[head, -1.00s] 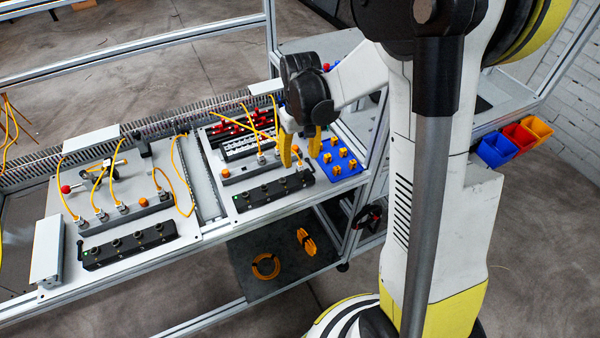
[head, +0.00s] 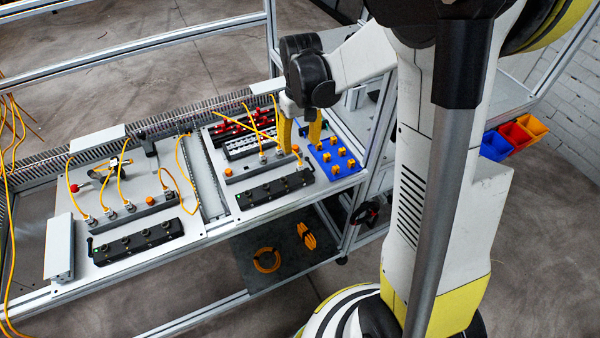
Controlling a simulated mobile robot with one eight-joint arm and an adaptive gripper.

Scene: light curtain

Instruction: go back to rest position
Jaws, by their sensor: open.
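My gripper (head: 301,148) has yellow fingers and hangs from my black wrist, pointing down over the right end of the bench. The fingers are spread apart and nothing shows between them. It is in front of the right-hand grey panel (head: 215,158) and the blue tray (head: 322,171), which bears several small yellow pieces. Whether the fingertips touch anything beneath cannot be told.
The left panel (head: 165,223) carries yellow cables and a black connector block (head: 137,241). A second black block (head: 274,188) sits on the right panel. A metal frame post stands right of the blue tray. Coloured bins (head: 515,133) hang at the right. Orange cable coils (head: 266,260) lie on a lower shelf.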

